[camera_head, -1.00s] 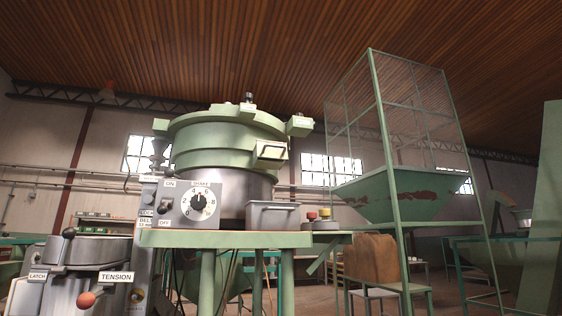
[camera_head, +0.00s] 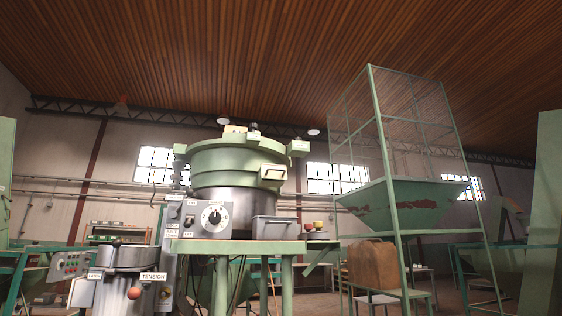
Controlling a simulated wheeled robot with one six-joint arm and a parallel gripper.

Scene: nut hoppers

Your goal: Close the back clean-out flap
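No part that I can surely name as the back clean-out flap shows. A round green sieve machine (camera_head: 235,158) with a steel lower drum (camera_head: 224,199) stands on a green bench (camera_head: 238,246). Small pale tags on the machine are too small to read. A small tan piece (camera_head: 235,129) shows at the top of the rim; I cannot tell what it is. The machine's back side is hidden. My gripper is not in view.
A control box (camera_head: 205,216) with a dial and a grey bin (camera_head: 277,228) sit on the bench. A steel machine (camera_head: 122,285) with a red-orange knob stands at the lower left. A green hopper (camera_head: 415,205) in a mesh-sided frame and a brown sack-like block (camera_head: 372,264) stand right.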

